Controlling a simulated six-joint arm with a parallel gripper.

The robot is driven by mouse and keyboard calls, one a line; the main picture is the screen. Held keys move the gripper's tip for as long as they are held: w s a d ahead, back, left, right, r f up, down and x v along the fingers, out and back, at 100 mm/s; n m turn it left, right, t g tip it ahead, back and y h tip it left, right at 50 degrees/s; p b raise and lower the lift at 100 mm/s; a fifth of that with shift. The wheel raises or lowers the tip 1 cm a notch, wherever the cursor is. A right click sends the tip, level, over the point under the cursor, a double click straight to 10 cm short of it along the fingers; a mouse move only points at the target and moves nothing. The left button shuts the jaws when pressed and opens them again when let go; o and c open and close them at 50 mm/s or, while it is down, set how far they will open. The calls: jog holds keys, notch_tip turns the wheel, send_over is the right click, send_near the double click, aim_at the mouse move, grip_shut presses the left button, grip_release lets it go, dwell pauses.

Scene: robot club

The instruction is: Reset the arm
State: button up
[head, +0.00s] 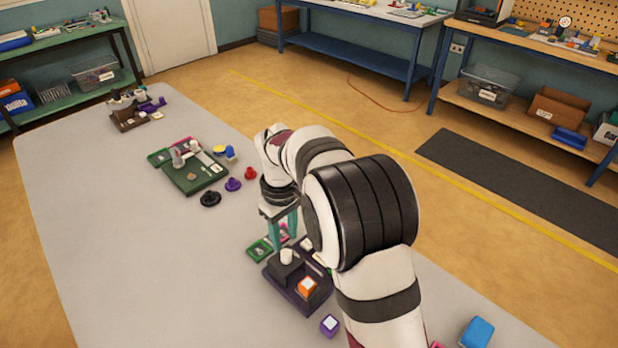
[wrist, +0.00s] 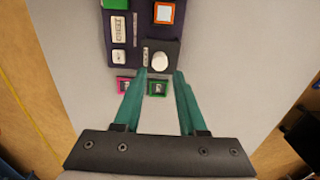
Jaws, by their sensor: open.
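My gripper (head: 279,222) points down over the grey table, close to the far end of a dark purple board (head: 310,300). In the wrist view my gripper (wrist: 159,82) has its two teal fingers apart, with nothing between them. The board (wrist: 124,55) lies ahead of the fingertips. It bears a raised dark block with a white round knob (wrist: 159,62), an orange-framed white square (wrist: 164,12) and white labelled plates. A green-framed tile (wrist: 158,88) and a pink-framed tile (wrist: 124,84) lie beside the board. My arm hides part of the board in the head view.
A dark green board (head: 195,178) stands farther along the table (head: 75,230), with black, purple and red round pieces near it. A purple cube (head: 329,325) and a blue block (head: 477,332) lie at the near side. The table's left part is clear.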

jog(key=s+d+r+m+y, duration=0.1)
jog(key=s+d+r+m, duration=0.4)
jog(key=s, duration=0.5)
jog(key=s+d+r+m, duration=0.5)
jog(key=s, duration=0.4)
jog(key=s+d+f+m, duration=0.1)
jog(key=s+m, duration=0.3)
jog(key=s, duration=0.7)
jog(key=shift+d+f+m+y, duration=0.2)
jog(key=shift+f+m+y, duration=0.15)
jog(key=shift+f, duration=0.35)
